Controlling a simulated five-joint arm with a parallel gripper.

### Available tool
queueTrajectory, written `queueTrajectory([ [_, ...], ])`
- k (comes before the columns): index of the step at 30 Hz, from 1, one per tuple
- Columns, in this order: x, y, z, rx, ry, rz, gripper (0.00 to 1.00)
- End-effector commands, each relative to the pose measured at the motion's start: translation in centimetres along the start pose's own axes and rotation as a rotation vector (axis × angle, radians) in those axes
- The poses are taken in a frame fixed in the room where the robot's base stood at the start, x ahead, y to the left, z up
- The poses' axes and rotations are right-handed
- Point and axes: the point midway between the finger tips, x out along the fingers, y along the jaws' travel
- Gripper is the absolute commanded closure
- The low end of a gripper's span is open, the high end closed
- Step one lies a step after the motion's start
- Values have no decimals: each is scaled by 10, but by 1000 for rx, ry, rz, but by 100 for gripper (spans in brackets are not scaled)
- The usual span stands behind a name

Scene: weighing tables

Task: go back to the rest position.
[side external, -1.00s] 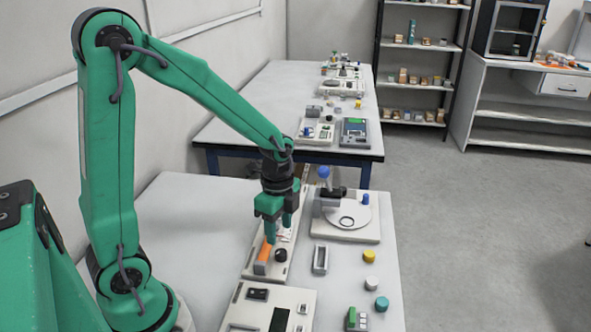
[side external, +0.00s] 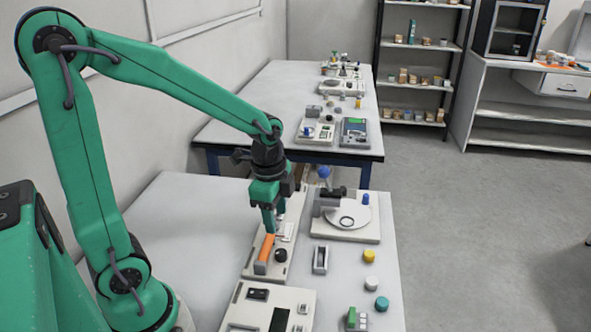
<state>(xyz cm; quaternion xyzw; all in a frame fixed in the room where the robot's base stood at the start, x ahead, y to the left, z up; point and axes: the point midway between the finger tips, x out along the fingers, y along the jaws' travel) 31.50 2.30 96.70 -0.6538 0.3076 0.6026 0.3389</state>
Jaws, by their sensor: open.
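My gripper (side external: 272,222) points down above the back part of a long white panel (side external: 252,262) on the near table. Its fingers are open and I see nothing between them. An orange block (side external: 265,249) stands upright on the panel just below and in front of the fingers. A black knob (side external: 281,255) sits to the right of the block. The fingers hide part of the panel behind the block. I cannot tell how far the fingertips are above the panel.
A white device with a round plate (side external: 351,222) and a blue-topped lever stands right of my gripper. A grey holder (side external: 320,259), yellow (side external: 370,256) and teal (side external: 382,304) pieces, and a white box with a dark display (side external: 279,319) lie nearer. The table's left side is clear.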

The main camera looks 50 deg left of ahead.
Motion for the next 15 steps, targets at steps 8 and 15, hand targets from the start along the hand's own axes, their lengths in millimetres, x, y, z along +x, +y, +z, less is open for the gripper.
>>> queueTrajectory([
  [8,-46,20,4,-271,82,-93,52],
  [15,-78,40,11,-511,174,-150,52],
])
